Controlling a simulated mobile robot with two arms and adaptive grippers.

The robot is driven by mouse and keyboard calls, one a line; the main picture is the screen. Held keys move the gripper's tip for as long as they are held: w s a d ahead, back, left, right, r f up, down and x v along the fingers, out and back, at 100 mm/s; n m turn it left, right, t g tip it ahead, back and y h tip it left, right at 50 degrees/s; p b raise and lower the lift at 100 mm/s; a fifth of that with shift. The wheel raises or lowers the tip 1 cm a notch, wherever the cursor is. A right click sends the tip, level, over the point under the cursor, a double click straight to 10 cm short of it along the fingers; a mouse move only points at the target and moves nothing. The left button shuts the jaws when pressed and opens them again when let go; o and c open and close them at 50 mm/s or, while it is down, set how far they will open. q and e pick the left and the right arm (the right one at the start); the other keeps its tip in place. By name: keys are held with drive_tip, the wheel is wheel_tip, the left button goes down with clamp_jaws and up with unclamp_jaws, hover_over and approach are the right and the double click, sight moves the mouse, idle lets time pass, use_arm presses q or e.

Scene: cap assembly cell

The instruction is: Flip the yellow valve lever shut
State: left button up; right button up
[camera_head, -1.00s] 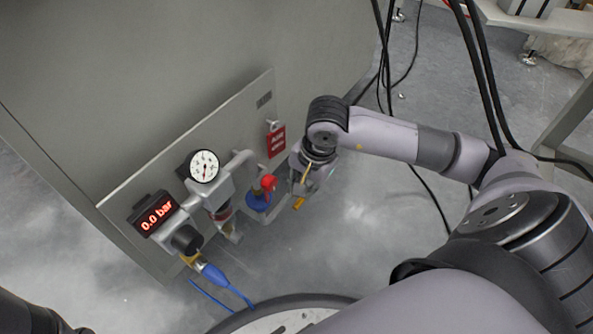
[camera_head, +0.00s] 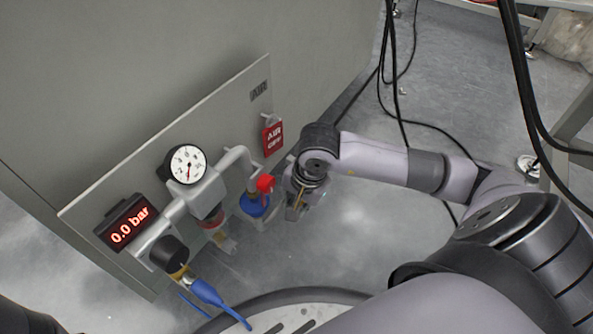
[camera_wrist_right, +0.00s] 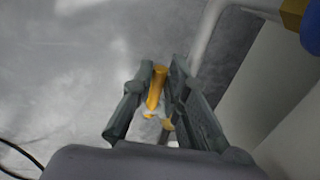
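The yellow lever (camera_wrist_right: 156,88) shows in the right wrist view, between the two fingers of my right gripper (camera_wrist_right: 158,72). The fingers stand apart, one on each side of it, with the right finger closer; whether either touches it I cannot tell. In the head view my right gripper (camera_head: 297,212) points down just right of the blue fitting with a red top (camera_head: 256,203). There the lever is mostly hidden by the gripper. My left gripper is out of view.
A panel carries a dial gauge (camera_head: 187,165), a display (camera_head: 127,222) reading 0.0 bar, a black knob (camera_head: 168,253) and a red tag (camera_head: 272,140). A blue hose connector (camera_head: 206,292) hangs at lower left. Black cables (camera_head: 392,90) hang behind my right arm. Open floor lies right of the gripper.

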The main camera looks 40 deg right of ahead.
sight(301, 204)
clamp_jaws()
